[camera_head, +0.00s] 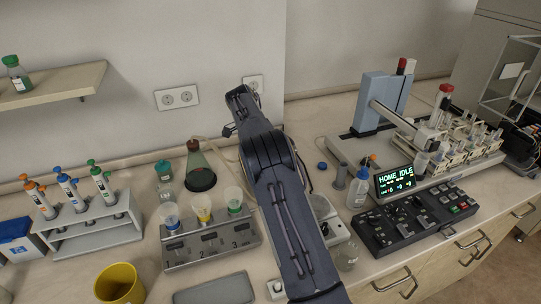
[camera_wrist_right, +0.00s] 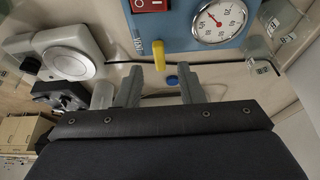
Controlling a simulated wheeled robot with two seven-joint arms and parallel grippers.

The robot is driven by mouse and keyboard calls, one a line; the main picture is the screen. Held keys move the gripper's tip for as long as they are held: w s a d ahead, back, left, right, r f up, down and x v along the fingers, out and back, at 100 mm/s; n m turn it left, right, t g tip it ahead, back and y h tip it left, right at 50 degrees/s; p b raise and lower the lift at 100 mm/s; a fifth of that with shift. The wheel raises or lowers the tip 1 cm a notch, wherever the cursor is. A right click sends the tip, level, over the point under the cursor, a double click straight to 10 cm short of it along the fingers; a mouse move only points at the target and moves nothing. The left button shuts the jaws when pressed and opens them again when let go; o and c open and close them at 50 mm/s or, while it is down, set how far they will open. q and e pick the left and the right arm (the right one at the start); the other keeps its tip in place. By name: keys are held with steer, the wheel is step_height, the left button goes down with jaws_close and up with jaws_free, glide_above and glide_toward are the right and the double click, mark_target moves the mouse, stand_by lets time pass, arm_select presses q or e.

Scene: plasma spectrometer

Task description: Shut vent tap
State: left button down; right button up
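A yellow tap handle (camera_wrist_right: 158,54) sticks out of a blue box marked with a gauge (camera_wrist_right: 220,20) in the right wrist view. It points roughly down in the picture, and I take it as the vent tap. My right gripper (camera_wrist_right: 162,78) is open and empty, its two fingers apart. The yellow handle shows just beyond the fingertips, between their lines, with no visible contact. In the head view my right arm reaches up over the bench and its far end (camera_head: 242,105) is near the wall; the tap and blue box are hidden there. My left gripper is not in view.
A red switch (camera_wrist_right: 150,5) sits beside the gauge. A white round-topped device (camera_wrist_right: 72,55) is at left. A small blue cap (camera_head: 322,166) lies on the bench. Left of my arm stand a conical flask (camera_head: 200,172) and cup station (camera_head: 212,246); right is a control panel (camera_head: 415,222).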

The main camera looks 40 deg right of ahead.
steer(key=shift+v, duration=2.2)
step_height(320, 180, up, 8)
steer(key=p, duration=0.4)
